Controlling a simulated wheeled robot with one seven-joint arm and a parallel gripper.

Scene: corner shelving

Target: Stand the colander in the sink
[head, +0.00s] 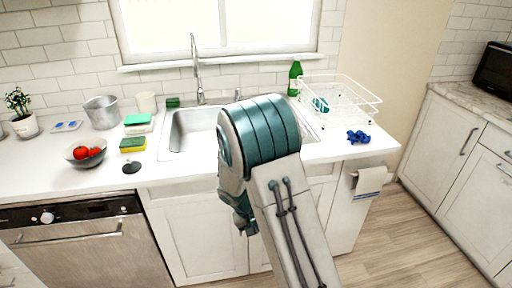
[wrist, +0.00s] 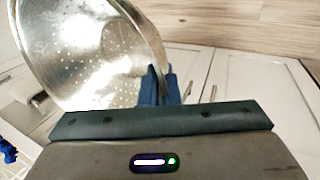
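The colander (wrist: 90,50) is shiny metal with small holes and fills the upper left of the wrist view, tilted on its side. My gripper (wrist: 163,86) has its blue fingers close together at the colander's rim and appears shut on it. The sink (head: 180,142) is a pale basin set in the white counter under the window in the head view. My arm covers its middle and right part. The colander does not show in the head view, where my arm hides what lies behind it.
A faucet (head: 197,72) rises behind the sink. A wire dish rack (head: 345,95), a green bottle (head: 295,78) and a blue item (head: 357,137) are at the right. A sponge (head: 132,144), a dark stopper (head: 131,167) and a tomato bowl (head: 77,160) are at the left.

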